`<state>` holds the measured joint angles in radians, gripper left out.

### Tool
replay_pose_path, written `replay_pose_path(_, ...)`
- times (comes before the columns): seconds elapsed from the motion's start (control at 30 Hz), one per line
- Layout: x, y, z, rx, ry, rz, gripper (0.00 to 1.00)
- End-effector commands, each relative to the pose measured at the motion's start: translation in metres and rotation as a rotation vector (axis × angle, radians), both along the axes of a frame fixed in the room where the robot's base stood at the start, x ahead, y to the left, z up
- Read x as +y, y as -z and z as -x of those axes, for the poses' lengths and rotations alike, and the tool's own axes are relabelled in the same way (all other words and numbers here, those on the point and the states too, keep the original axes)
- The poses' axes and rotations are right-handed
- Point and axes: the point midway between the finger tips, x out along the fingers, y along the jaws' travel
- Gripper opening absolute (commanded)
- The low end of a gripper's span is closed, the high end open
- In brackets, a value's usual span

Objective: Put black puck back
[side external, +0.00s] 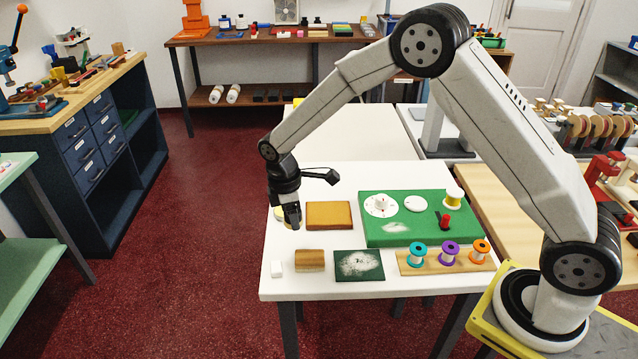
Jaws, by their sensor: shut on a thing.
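My gripper (292,224) points down at the left edge of the white table (345,186). It is shut on a small dark thing at its fingertips, which fits the black puck but blends with the dark fingers, so its outline is unclear. A pale yellow round piece (279,212) shows partly behind the gripper; the gripper hides the rest. I cannot tell whether the held thing touches it. No other black puck can be made out on the table.
An orange-brown block (329,215) lies just right of my gripper. A green mat (440,236) and a spool rack (478,264) lie to the right.

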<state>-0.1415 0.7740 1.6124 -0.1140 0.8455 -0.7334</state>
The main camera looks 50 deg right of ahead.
Motion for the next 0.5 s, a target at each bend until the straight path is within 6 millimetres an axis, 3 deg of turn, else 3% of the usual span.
replay_pose_path(0.27,0.002,0.030,-0.023,0.001,0.000,0.000,0.14)
replay_pose_path(0.5,0.003,0.041,-0.034,0.001,0.000,0.001,0.14)
